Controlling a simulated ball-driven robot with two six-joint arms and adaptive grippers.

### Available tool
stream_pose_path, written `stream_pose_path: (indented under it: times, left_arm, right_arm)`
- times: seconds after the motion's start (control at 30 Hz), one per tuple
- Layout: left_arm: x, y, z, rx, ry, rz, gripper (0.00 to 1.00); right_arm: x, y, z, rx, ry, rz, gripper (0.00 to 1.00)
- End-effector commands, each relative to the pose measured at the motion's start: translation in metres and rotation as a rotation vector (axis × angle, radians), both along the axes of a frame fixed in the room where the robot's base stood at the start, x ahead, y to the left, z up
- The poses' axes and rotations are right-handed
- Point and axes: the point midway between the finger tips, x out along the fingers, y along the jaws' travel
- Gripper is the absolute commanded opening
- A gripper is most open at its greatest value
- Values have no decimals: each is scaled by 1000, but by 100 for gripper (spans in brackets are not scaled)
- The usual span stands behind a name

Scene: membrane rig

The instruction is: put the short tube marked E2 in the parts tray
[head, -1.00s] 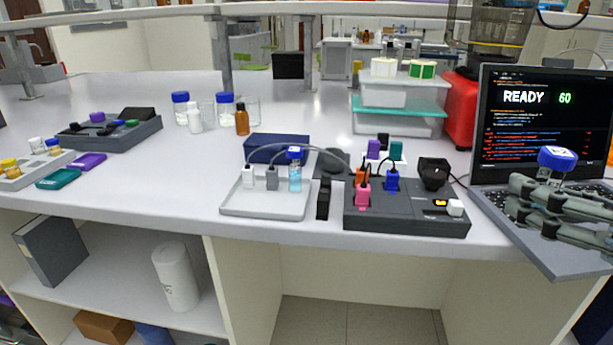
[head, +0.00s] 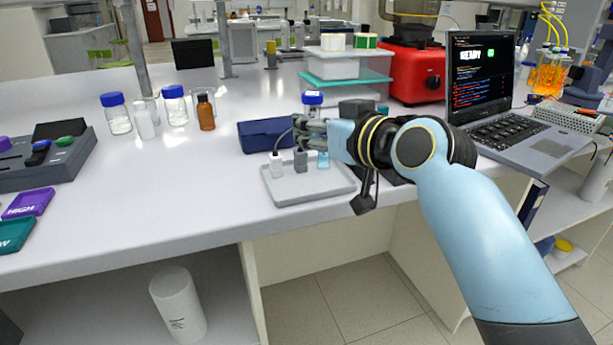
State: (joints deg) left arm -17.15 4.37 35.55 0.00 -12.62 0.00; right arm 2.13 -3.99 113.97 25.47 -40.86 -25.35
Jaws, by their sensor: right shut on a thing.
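My right gripper (head: 304,132) reaches in from the right, over the pale grey parts tray (head: 306,191). It is shut on a short tube with a blue cap (head: 312,98). The cap stands upright above the fingers; the lower part of the tube is hidden by them, and I cannot read its mark. In the tray stand a white plug (head: 276,168), a grey plug (head: 301,161) and a tube with blue liquid (head: 323,160), whose top is hidden behind my gripper. I cannot tell whether the held tube touches anything below. My left gripper is not in view.
A dark blue box (head: 262,135) stands behind the tray. Blue-capped jars (head: 118,118) and an amber bottle (head: 206,112) stand to the left. The laptop (head: 490,90) is at the right. My arm hides much of the socket block. The bench front left of the tray is clear.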

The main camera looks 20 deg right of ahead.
Motion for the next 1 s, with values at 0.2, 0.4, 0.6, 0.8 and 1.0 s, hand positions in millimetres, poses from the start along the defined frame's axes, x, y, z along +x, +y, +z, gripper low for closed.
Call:
stream_pose_path:
  times: [0.2, 0.4, 0.6, 0.8, 1.0]
  left_arm:
    - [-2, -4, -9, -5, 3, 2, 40]
    - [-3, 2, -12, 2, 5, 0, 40]
    - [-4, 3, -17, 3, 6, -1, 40]
    - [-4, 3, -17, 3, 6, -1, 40]
    - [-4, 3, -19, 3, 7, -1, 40]
  right_arm:
    - [-1, -1, -39, -1, 2, 0, 0]
    - [-1, -1, -59, -1, 3, -1, 0]
    - [-1, -1, -79, 0, 1, -1, 0]
    - [-1, -1, -78, 0, 0, -1, 0]
    - [-1, -1, -81, 0, 0, -1, 26]
